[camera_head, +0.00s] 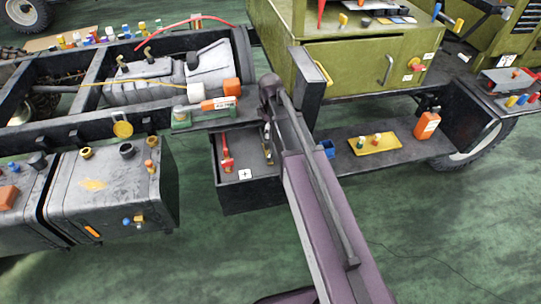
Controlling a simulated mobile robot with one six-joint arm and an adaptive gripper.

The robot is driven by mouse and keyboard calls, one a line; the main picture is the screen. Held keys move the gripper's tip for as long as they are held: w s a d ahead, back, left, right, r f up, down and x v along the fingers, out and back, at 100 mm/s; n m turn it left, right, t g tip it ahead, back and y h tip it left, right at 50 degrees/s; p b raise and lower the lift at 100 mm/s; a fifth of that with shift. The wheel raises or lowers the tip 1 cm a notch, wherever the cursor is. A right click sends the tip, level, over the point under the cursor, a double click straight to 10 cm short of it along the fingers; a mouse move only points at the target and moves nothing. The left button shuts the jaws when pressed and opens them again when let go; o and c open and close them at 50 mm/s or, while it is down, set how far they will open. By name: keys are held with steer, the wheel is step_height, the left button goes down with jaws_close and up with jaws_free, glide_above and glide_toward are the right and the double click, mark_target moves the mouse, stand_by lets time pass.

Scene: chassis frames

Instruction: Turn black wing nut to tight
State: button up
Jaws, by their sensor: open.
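I cannot pick out the black wing nut with certainty. A small black fitting (127,150) sits on top of the dark tank at the left, and another dark fitting (38,160) is on the box beside it. Both are too small to tell their shape. My purple and grey arm reaches up from the bottom right to the middle of the chassis and covers part of the low black tray (247,193).
A red-handled clamp (226,155) and a blue bin (328,149) are on the low deck. A yellow plate (375,143) and orange bottle (427,124) stand to the right. An olive cabinet (350,62) rises behind. Green floor (440,235) is open in front.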

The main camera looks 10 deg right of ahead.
mark_target(270, 154)
steer(key=shift+f, duration=0.2)
step_height(270, 154, down, 13)
steer(key=b, duration=1.3)
steer(key=shift+f+b, duration=0.2)
steer(key=shift+b, duration=0.2)
steer(key=c, duration=1.1)
